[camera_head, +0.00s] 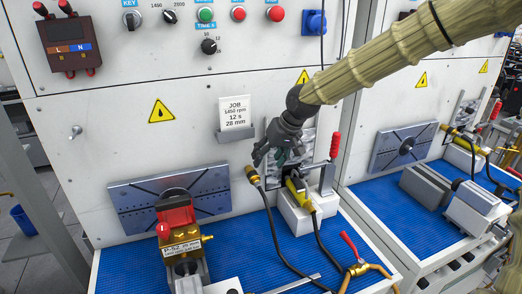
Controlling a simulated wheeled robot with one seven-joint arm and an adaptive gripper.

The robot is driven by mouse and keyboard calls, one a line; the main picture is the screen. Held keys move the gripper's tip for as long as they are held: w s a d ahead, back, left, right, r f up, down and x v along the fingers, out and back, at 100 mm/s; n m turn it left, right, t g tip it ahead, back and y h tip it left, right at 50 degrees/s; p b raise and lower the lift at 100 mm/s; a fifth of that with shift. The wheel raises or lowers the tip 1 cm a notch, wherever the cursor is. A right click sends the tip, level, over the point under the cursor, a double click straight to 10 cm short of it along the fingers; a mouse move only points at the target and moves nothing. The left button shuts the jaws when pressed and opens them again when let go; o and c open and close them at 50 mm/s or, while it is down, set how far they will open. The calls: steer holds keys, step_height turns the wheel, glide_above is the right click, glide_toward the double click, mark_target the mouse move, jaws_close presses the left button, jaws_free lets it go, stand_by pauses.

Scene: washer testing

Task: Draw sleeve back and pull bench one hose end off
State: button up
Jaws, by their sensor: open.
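My gripper (281,157), dark grey, hangs open in front of the panel of the left bench. A brass hose end (252,175) on a black hose is at the panel, just below and left of the gripper and apart from its fingers as far as I can tell. A second, yellow-brass fitting (298,194) with a black hose sits at a light grey block (297,219) below the gripper. I cannot tell which part of either fitting is the sleeve. The gripper partly hides the area behind it.
A red-handled lever (335,146) rises right of the gripper. A red-handled valve (357,267) lies in front. A job card (235,113) is on the panel.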

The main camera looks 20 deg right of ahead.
mark_target(257, 176)
steer(key=x, duration=0.2)
steer(key=p+x, duration=0.1)
steer(key=x, duration=0.1)
steer(key=p+x, duration=0.1)
steer(key=x, duration=0.1)
steer(key=shift+a, duration=0.35)
steer(key=shift+s+a+f+p, duration=0.2)
steer(key=shift+f+p, duration=0.15)
steer(key=shift+f, duration=0.3)
steer(key=x, duration=0.2)
steer(key=shift+w+f, duration=0.2)
steer(key=shift+w, duration=0.1)
steer(key=shift+s, duration=0.15)
